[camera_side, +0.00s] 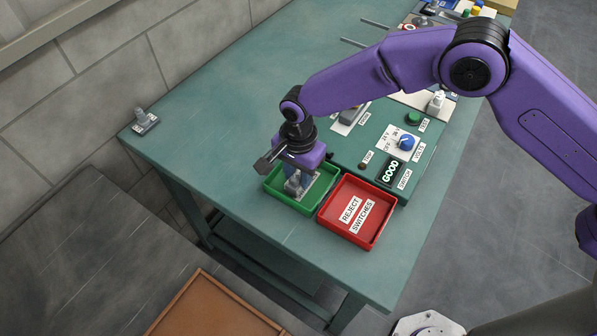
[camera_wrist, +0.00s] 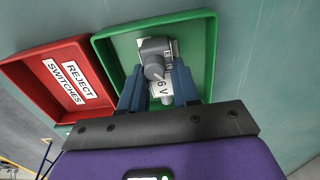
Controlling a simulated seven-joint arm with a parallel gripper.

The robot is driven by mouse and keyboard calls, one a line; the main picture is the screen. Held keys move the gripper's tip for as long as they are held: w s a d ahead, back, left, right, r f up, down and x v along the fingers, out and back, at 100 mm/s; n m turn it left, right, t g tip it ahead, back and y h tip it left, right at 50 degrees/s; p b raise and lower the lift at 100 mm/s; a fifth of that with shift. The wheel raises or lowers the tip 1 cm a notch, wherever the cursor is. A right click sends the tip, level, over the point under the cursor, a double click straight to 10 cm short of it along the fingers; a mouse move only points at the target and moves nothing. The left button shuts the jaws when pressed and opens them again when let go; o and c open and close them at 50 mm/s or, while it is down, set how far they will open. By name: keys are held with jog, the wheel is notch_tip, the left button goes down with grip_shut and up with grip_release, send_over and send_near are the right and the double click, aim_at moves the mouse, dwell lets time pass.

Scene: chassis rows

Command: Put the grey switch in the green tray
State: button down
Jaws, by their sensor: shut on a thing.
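The grey switch (camera_wrist: 154,48) is between the fingers of my gripper (camera_wrist: 158,82), which is shut on it. In the wrist view it lies over the inside of the green tray (camera_wrist: 209,40), with a pale label plate beside it. In the side view my gripper (camera_side: 298,182) points down into the green tray (camera_side: 283,201), and the switch shows low between the fingers. I cannot tell whether the switch touches the tray floor.
A red tray (camera_side: 377,232) labelled "REJECT SWITCHES" stands just right of the green tray. A second grey switch (camera_side: 145,121) stands at the table's left corner. The table's front left is clear.

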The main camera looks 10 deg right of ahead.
jog(key=shift+f, duration=0.35)
jog(key=c, duration=0.8)
grip_release()
jog(key=shift+r, duration=0.1)
notch_tip(320, 180, up, 12)
jog(key=shift+r, duration=0.15)
